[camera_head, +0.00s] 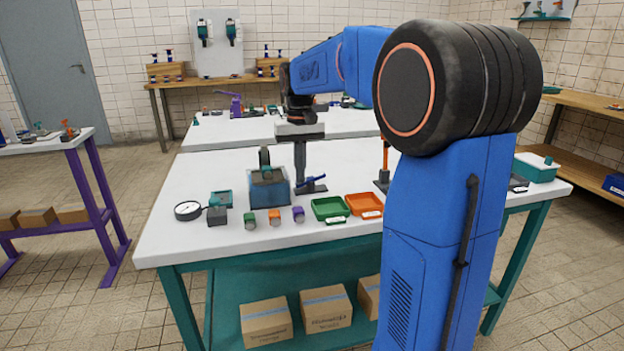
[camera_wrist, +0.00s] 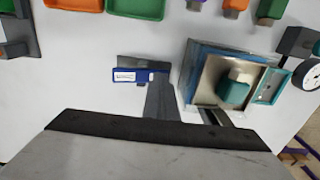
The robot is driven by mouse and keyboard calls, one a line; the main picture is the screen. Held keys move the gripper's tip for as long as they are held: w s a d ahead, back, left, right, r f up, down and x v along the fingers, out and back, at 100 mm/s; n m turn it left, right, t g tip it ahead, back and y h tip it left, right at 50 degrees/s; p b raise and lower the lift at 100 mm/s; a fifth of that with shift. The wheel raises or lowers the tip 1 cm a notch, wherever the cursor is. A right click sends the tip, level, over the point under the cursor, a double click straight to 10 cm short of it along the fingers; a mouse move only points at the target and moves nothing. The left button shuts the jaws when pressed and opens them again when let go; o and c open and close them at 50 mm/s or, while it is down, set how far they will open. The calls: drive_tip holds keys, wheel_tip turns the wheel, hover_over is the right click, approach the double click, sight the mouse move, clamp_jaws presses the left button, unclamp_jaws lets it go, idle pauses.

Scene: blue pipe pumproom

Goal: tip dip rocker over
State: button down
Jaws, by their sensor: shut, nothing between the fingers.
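The dip rocker appears to be the blue-sided tank (camera_head: 268,188) on the near table, with a dark upright piece (camera_head: 264,158) at its top. In the wrist view the tank (camera_wrist: 190,75) has a pale metal tray in it, with a teal block (camera_wrist: 236,90) on the tray. My gripper (camera_head: 302,184) points down just right of the tank, its fingers shut and empty. In the wrist view my fingers (camera_wrist: 155,86) end near a blue labelled lever (camera_wrist: 140,76) on a dark base. I cannot tell whether they touch it.
A green tray (camera_head: 330,209) and an orange tray (camera_head: 364,205) lie right of the tank. Small coloured blocks (camera_head: 274,217) and a round gauge (camera_head: 187,210) lie in front and left. An orange upright lever (camera_head: 386,155) stands farther right.

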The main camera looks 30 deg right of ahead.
drive_tip(key=shift+f, duration=0.1)
wheel_tip(320, 180, up, 8)
drive_tip(key=shift+r, duration=0.25)
idle(0.7)
idle(0.4)
drive_tip(key=s+a+f+t, duration=0.1)
drive_tip(key=s+a+f, duration=0.1)
drive_tip(key=s, duration=0.4)
drive_tip(key=s+a+f+n, duration=0.1)
drive_tip(key=s+a+f, duration=0.1)
drive_tip(key=s, duration=0.4)
drive_tip(key=s+a+f+t, duration=0.1)
drive_tip(key=s+a+f, duration=0.1)
drive_tip(key=s, duration=0.4)
drive_tip(key=shift+a+f+n+t, duration=0.2)
drive_tip(key=shift+a+n+t, duration=0.1)
drive_tip(key=shift+a+n, duration=0.15)
drive_tip(key=s+a+f+n+t, duration=0.1)
drive_tip(key=s+a+f+t, duration=0.1)
drive_tip(key=s+f, duration=1)
drive_tip(key=shift+s+a+f, duration=0.4)
drive_tip(key=shift+s+a, duration=0.1)
drive_tip(key=shift+s, duration=0.45)
drive_tip(key=shift+d, duration=0.1)
